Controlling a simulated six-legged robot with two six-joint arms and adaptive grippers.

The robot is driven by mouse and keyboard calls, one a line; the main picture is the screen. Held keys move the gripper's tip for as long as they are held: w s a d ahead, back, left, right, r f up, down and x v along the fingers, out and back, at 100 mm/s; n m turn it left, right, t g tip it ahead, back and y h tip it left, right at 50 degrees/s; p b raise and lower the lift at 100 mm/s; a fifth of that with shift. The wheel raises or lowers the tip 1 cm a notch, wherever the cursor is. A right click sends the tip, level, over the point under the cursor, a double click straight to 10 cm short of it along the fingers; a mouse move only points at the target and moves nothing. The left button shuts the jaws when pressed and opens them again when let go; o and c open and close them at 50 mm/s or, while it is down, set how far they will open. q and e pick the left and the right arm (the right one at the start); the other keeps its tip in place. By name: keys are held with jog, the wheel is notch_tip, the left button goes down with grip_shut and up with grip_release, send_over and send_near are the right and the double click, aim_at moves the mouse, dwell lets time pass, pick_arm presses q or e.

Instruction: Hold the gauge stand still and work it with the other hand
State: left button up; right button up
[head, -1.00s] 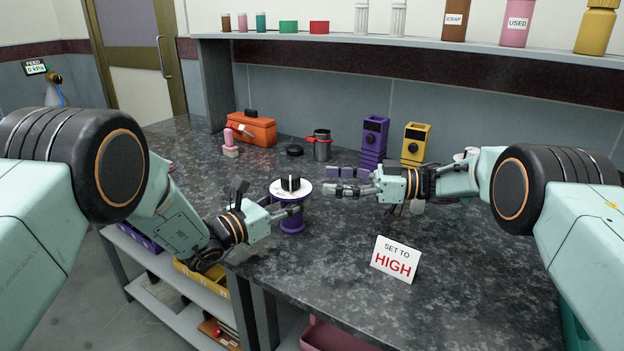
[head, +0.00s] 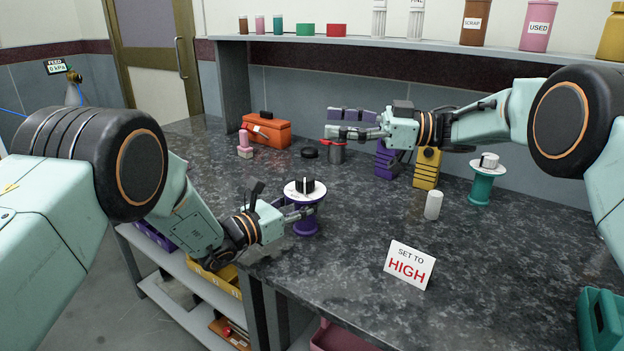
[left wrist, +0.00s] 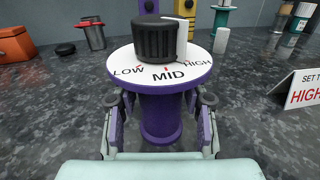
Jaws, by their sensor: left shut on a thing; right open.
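The gauge stand is a purple post (head: 306,226) with a round white dial plate (head: 291,190) and a black knob (head: 306,185) on top. It stands upright on the dark table. My left gripper (head: 299,212) is shut on the post just below the plate, one finger on each side in the left wrist view. There the dial plate (left wrist: 120,62) reads LOW, MID and HIGH, and the knob's white bar (left wrist: 182,40) sits on its right side, towards HIGH. My right gripper (head: 335,123) is open and empty, raised behind and right of the stand.
A sign (head: 409,265) reading SET TO HIGH stands front right. A white cylinder (head: 433,205) and a teal stand with a white dial (head: 480,190) stand to the right. Purple (head: 386,163) and yellow (head: 427,168) blocks, a grey canister (head: 337,153) and an orange toolbox (head: 264,131) are behind.

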jog(key=s+a+r+m+t, duration=0.2)
jog(key=a+r+t, duration=0.1)
jog(key=a+r, duration=0.35)
jog(key=m+t+h, duration=0.6)
jog(key=m+h, duration=0.3)
jog(key=h, duration=0.1)
send_near(307, 178)
jog(key=x, duration=1.1)
jog(key=c, duration=1.2)
